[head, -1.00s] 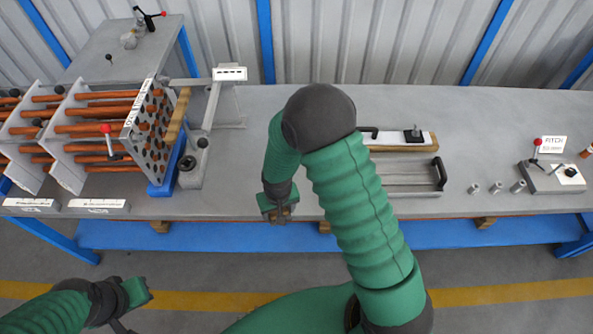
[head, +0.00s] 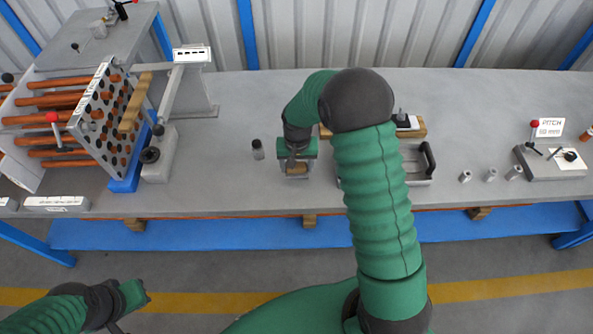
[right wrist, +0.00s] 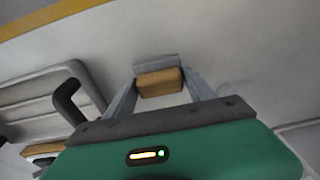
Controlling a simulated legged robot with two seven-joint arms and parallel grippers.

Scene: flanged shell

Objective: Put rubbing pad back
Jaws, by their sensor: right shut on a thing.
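The rubbing pad (head: 297,169) looks like a small tan block with a grey face. My right gripper (head: 297,160) is shut on it, above the grey bench left of the grey ribbed plate. In the right wrist view the pad (right wrist: 160,83) sits between the fingertips of my right gripper (right wrist: 160,78). Whether the pad touches the bench I cannot tell. My left gripper (head: 135,294) is low at the left, in front of the bench and away from the pad; its jaws are unclear.
The ribbed plate with a black handle (head: 429,158) is partly hidden by my right arm. A small dark-topped cylinder (head: 258,149) stands left of my right gripper. A tube rack (head: 100,120) stands at the left; several small metal cylinders and a PITCH fixture (head: 553,160) stand right.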

